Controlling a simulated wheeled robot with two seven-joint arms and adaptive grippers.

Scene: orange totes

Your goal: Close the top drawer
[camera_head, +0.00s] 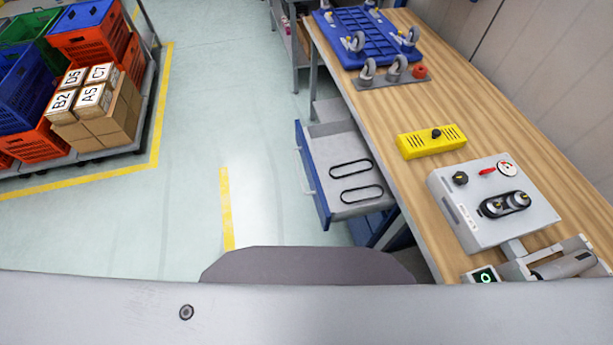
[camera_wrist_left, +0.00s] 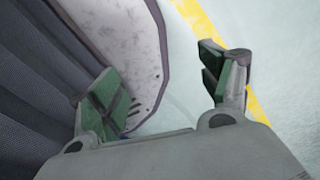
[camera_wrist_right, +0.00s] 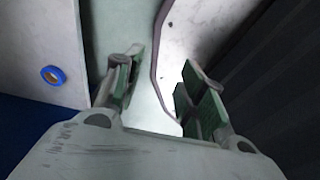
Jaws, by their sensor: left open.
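The top drawer (camera_head: 313,178) has a blue front with a pale handle (camera_head: 306,172) and stands pulled out to the left from under the wooden workbench (camera_head: 470,150). Two black oval belts lie on its grey floor. Neither gripper shows in the head view. In the left wrist view my left gripper (camera_wrist_left: 172,88) is open with green pads apart and nothing between them. In the right wrist view my right gripper (camera_wrist_right: 155,88) is open and empty, its green-padded fingers apart beside my grey base.
A yellow block (camera_head: 431,141), a grey control box (camera_head: 495,203) and a blue rack (camera_head: 368,35) stand on the bench. Crates and boxes (camera_head: 98,110) stand at left. The floor between is clear.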

